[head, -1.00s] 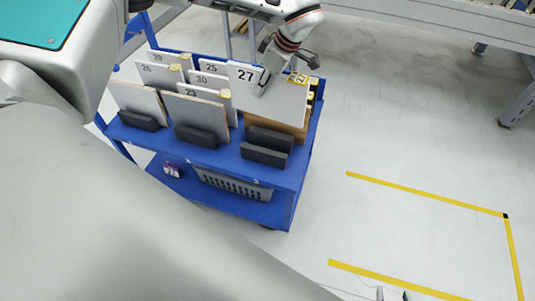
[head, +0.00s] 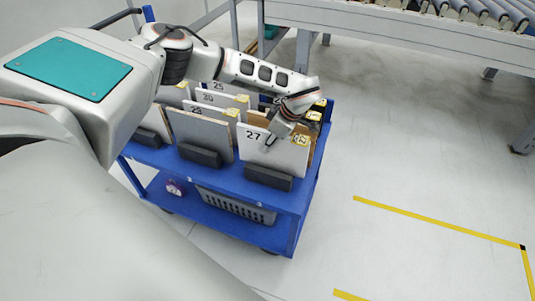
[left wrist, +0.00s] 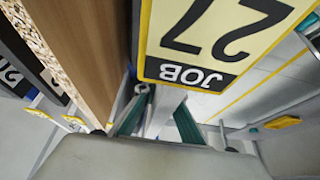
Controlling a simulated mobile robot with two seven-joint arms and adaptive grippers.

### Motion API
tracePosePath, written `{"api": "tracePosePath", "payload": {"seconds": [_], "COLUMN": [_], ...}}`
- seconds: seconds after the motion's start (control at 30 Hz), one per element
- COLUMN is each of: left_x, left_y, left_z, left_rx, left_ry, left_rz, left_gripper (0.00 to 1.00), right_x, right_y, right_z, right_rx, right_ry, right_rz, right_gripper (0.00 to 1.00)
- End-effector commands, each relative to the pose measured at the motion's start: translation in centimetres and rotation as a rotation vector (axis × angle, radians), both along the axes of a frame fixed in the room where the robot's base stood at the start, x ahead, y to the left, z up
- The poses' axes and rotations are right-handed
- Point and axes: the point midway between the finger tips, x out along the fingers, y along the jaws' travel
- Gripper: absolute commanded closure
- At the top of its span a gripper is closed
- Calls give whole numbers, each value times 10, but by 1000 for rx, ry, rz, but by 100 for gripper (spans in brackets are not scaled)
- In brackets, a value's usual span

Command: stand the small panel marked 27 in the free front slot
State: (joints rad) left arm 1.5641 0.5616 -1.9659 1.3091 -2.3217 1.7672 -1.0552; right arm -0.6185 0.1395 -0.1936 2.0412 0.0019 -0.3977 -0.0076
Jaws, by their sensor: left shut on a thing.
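The white panel marked 27 (head: 268,157) is upright in the front right slot of the blue cart. Its lower edge is at the dark slot block (head: 268,179); I cannot tell whether it rests fully on the bottom. My left gripper (head: 268,146) is shut on the panel's upper part, its arm reaching over from behind. In the left wrist view the yellow JOB 27 label (left wrist: 205,45) fills the upper middle, close to the gripper's teal pads (left wrist: 160,118). My right gripper is out of view.
A brown panel (head: 261,119) stands just behind panel 27; its chipboard edge is close in the left wrist view (left wrist: 45,45). Other numbered panels (head: 203,137) stand to the left on the blue cart (head: 228,180). The floor to the right is clear, with yellow tape (head: 440,225).

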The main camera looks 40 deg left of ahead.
Motion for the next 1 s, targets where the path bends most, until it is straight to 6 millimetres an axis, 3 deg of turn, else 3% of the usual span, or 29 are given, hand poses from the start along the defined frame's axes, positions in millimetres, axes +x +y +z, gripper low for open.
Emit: {"api": "tracePosePath", "payload": {"seconds": [0.33,0.73,0.8,1.0], "left_x": [0,1,0,0], "left_y": [0,0,0,0], "left_z": [-41,-44,-44,-44], "left_rx": [-1,0,-1,-1], "left_ry": [2,-2,-1,-1], "left_rz": [0,0,0,0], "left_gripper": [100,100,74,73], "right_x": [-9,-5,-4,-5], "right_y": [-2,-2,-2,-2], "right_z": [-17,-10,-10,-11], "right_rx": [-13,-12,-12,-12], "right_ry": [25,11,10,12], "right_rz": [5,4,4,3], "right_gripper": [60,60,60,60]}}
